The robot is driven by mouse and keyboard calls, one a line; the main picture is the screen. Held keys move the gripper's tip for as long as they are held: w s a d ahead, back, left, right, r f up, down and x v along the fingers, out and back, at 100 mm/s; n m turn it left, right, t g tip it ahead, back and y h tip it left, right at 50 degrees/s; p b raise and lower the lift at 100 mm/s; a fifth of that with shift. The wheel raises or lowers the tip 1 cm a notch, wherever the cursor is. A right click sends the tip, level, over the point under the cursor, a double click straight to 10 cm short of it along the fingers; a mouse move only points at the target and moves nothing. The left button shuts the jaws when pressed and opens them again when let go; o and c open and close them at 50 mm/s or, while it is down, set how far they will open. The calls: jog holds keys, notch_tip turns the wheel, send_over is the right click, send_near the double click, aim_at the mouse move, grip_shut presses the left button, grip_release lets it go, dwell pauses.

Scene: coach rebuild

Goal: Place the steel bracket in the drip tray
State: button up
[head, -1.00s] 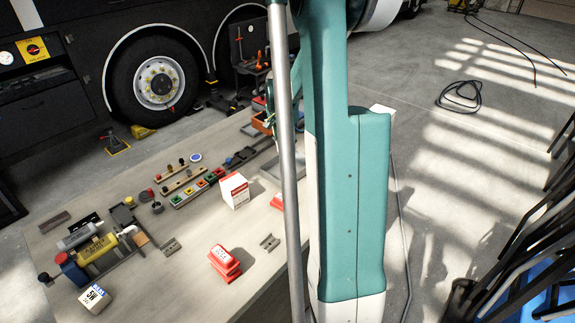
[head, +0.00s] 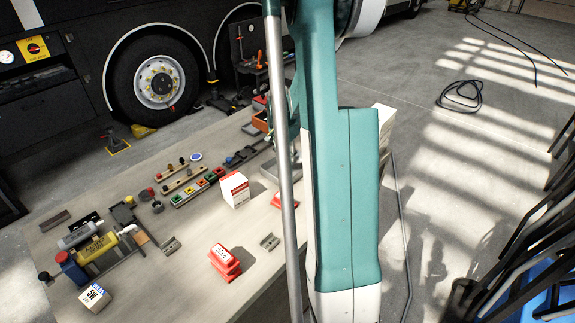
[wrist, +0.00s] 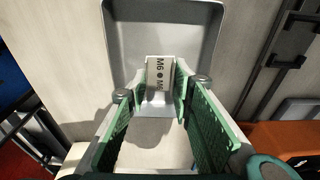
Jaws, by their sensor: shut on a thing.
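The grey drip tray (wrist: 130,30) has a raised rim and lies beyond the fingertips at the top of the view. The piece overlaps the tray's near part in the picture; I cannot tell its height above it. In the head view my arm hides the gripper and the held piece.
An orange bin (wrist: 270,140) and a dark rail (wrist: 290,45) lie right of the tray in the wrist view.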

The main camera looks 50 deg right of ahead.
aim_at(288, 165)
dwell(0.3)
jog(key=shift+f, duration=1.85)
jog(key=shift+f, duration=0.2)
jog(key=o, duration=0.9)
jog(key=shift+r, duration=0.25)
jog(key=shift+a+r, duration=0.3)
jog(key=shift+r, duration=1.65)
jog(key=shift+a+r, duration=0.3)
jog(key=shift+r, duration=1.7)
jog(key=shift+a+r, duration=0.3)
jog(key=shift+r, duration=1.65)
